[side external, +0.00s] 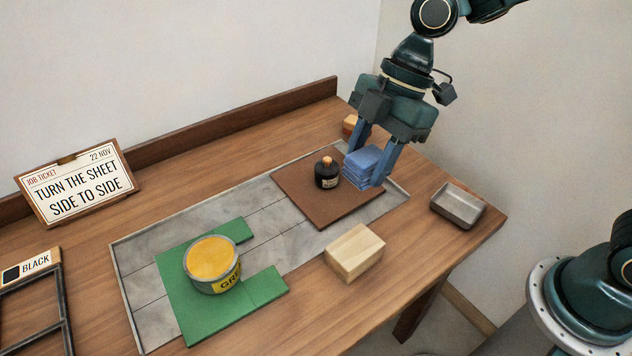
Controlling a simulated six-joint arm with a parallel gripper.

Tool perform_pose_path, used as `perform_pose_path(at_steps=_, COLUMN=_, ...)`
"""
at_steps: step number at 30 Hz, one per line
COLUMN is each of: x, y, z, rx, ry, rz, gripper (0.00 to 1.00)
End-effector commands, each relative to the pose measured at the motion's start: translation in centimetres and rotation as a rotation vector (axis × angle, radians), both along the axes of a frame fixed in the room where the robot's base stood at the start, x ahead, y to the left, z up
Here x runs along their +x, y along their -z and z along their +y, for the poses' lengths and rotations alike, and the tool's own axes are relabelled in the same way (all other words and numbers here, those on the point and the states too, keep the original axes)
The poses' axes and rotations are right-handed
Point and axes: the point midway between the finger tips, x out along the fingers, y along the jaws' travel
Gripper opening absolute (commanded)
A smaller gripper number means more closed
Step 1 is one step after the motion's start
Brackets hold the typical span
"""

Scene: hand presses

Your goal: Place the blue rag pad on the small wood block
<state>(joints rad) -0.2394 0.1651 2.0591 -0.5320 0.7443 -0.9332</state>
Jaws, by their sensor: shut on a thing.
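The blue rag pad (362,165) is a folded, layered cloth at the right end of the brown board. My gripper (368,167) is shut on it, with one blue finger on each side. I cannot tell whether the pad touches the board or hangs just above it. A small pale wood block (354,252) lies on the table in front of the board, below and left of my gripper. Its top is bare. Another small wooden piece (349,125) shows partly behind my gripper at the back of the table.
A dark bottle (326,174) stands on the brown board (316,209), close left of the pad. A yellow-topped can (213,264) stands on a green sheet (185,315). A metal tray (458,205) is at right. A job ticket (78,184) and black frame (35,305) are left.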

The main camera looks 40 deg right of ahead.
Motion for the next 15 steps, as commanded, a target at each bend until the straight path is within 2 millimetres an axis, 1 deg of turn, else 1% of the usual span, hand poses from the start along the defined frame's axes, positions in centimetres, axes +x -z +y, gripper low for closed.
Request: perform_pose_path(at_steps=15, x=-0.2, y=9.7, z=0.0, rx=-0.004, ry=0.000, rz=0.005, gripper=0.19)
